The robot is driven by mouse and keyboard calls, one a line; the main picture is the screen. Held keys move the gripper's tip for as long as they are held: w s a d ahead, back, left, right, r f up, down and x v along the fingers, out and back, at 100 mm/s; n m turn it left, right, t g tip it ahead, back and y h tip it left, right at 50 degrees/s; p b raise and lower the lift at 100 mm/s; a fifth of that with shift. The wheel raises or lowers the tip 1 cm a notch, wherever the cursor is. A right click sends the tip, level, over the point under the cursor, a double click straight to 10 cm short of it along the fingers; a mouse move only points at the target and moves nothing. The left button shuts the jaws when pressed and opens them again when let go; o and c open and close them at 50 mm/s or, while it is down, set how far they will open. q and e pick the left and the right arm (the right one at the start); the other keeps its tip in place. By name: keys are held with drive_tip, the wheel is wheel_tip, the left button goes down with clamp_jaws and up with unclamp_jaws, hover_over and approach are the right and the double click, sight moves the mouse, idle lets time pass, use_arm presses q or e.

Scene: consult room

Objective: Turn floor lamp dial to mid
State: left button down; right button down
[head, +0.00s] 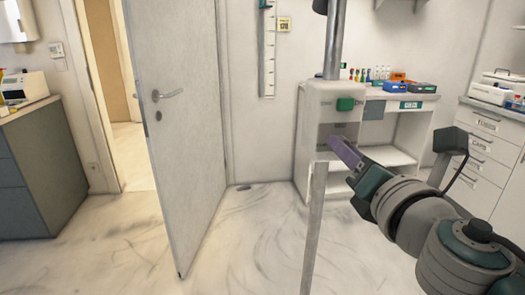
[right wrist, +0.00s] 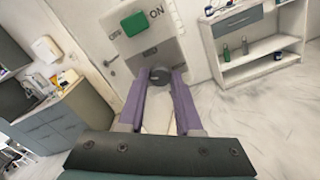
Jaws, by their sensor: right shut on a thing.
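The floor lamp's pole (head: 335,40) rises at centre right with a pale control box (head: 318,95) on it. A green block (head: 345,104) sits on the box front; it also shows in the right wrist view (right wrist: 135,24), beside the letters "ON". My right gripper (head: 335,142) reaches in from the right to the lower part of the box. In the right wrist view its purple fingers (right wrist: 158,78) are shut on a dark round dial (right wrist: 157,75). The dial is hidden behind the fingers in the head view, and I cannot read its setting. My left gripper is not in view.
A white shelf unit (head: 418,140) with bottles and blue boxes (head: 423,88) stands behind the lamp. A drawer cabinet (head: 490,140) is at the right. A door (head: 180,120) stands ajar at left.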

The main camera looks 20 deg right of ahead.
drive_tip(key=m+b, duration=0.2)
drive_tip(key=m, duration=0.9)
drive_tip(key=shift+m, duration=0.5)
drive_tip(key=c, duration=0.6)
unclamp_jaws()
